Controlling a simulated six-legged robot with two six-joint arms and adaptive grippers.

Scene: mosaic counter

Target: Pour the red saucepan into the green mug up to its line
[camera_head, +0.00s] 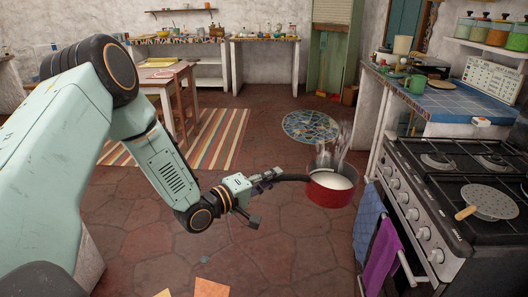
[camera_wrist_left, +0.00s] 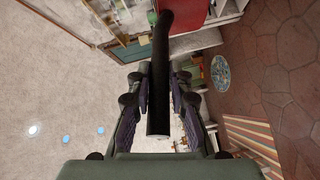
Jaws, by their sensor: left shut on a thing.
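The red saucepan (camera_head: 330,194) is held in the air over the floor, left of the stove. It looks about upright, with white liquid inside and steam rising. My left gripper (camera_head: 268,178) is shut on its dark handle. In the left wrist view the handle (camera_wrist_left: 159,85) runs between the two fingers (camera_wrist_left: 160,105), and part of the red pan (camera_wrist_left: 195,12) shows at the top edge. The green mug (camera_head: 415,84) stands upright on the blue tiled counter (camera_head: 450,101), apart from the pan and farther back to the right. Its line and inside cannot be made out. My right gripper is out of view.
The stove (camera_head: 445,170) stands at the right, with a perforated disc (camera_head: 490,201) on top. Blue (camera_head: 368,222) and purple (camera_head: 383,254) towels hang at its front. Jars stand on a shelf (camera_head: 485,47) above the counter. Open tiled floor surrounds the pan.

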